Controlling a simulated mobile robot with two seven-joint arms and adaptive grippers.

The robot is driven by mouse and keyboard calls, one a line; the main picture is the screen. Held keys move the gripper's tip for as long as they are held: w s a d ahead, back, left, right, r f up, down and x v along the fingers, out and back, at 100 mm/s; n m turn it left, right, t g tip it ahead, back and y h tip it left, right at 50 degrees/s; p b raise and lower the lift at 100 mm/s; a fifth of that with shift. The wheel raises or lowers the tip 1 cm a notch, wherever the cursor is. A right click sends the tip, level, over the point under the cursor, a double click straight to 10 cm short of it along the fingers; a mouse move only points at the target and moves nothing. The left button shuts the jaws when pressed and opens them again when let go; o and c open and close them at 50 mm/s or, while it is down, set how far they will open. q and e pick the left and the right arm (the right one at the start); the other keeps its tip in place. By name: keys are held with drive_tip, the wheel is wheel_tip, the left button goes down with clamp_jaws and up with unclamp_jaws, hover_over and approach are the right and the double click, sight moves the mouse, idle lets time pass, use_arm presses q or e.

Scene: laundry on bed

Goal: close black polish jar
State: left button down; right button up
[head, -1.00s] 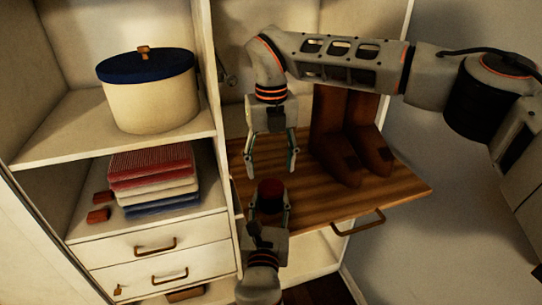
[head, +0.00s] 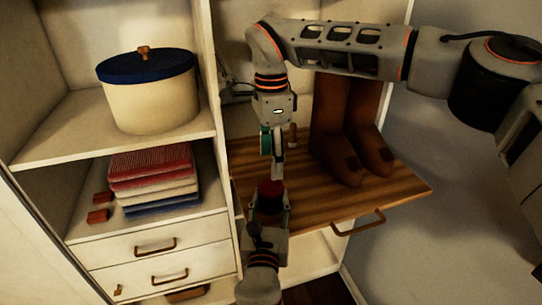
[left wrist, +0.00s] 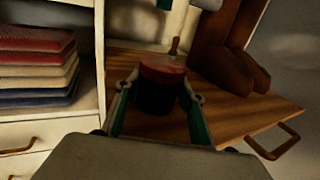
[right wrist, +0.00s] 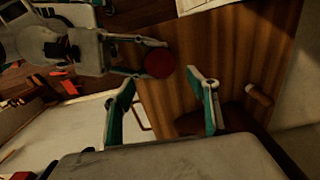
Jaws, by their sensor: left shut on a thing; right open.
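The polish jar (left wrist: 155,98) is a dark round jar with a dark red top (left wrist: 162,70). In the head view its red top (head: 270,188) shows above my left gripper (head: 271,198). The left gripper is shut on the jar's sides and holds it upright near the wooden shelf. My right gripper (head: 276,165) points down just above and behind the jar, seen edge-on. In the right wrist view my right gripper (right wrist: 163,80) is open and empty, with the red top (right wrist: 160,62) just beyond its fingertips, apart from them.
Brown boots (head: 345,140) stand on the pull-out wooden shelf (head: 395,195), right of the grippers. A small upright peg-like thing (head: 292,138) stands behind the right gripper. Folded cloths (head: 150,180) and a blue-lidded round box (head: 148,95) are in the left compartments.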

sight(271, 187)
idle(0.4)
drive_tip(key=shift+f, duration=4)
drive_tip(key=c, duration=1.1)
drive_tip(key=shift+c, duration=0.2)
drive_tip(key=m, duration=0.9)
